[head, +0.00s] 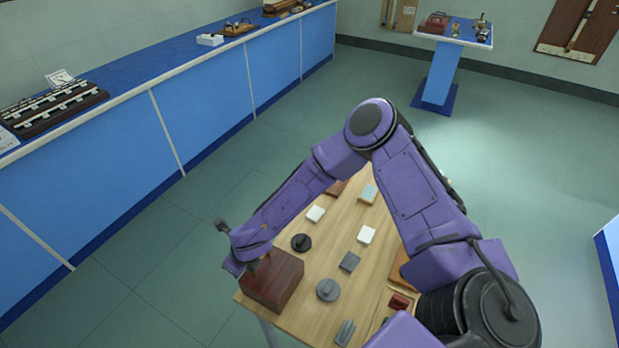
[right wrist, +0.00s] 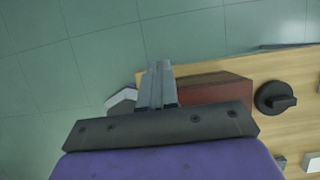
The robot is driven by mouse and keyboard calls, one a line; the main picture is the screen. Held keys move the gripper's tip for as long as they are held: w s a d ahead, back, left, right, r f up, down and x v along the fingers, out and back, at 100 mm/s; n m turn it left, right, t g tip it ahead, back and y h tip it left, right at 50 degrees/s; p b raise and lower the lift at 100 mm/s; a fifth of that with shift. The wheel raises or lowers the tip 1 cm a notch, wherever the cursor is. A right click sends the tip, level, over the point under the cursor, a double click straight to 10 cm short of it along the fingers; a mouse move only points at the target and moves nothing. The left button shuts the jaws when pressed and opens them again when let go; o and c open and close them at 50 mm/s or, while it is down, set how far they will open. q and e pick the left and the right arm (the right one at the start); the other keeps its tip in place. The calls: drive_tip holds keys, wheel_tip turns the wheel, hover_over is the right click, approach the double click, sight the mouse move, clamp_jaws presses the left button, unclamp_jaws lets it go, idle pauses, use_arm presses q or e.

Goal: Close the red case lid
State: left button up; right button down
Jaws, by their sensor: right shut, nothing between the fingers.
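The dark red case (head: 280,283) sits at the left corner of the wooden table. Its top looks flat and down in the head view, though my arm covers part of it and I cannot tell whether the lid is fully shut. My right gripper (head: 255,266) is at the case's upper left side, pointing down. In the right wrist view its fingers (right wrist: 158,78) are together and empty, beside the dark red case (right wrist: 212,84). Whether they touch it is unclear. My left gripper is not in view.
On the wooden table (head: 299,320) stand a black knobbed disc (head: 301,242), a grey disc (head: 327,290), a grey block (head: 349,262) and white blocks (head: 366,235). A long blue bench (head: 110,170) runs along the left. The floor between is clear.

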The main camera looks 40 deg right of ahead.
drive_tip(key=shift+r, duration=0.1)
idle(0.5)
drive_tip(key=w+a+r+b, duration=0.1)
drive_tip(key=w+a+r, duration=0.1)
drive_tip(key=w+r, duration=0.4)
wheel_tip(320, 180, up, 5)
drive_tip(key=shift+w+a+b, duration=0.2)
drive_tip(key=shift+a+b, duration=0.1)
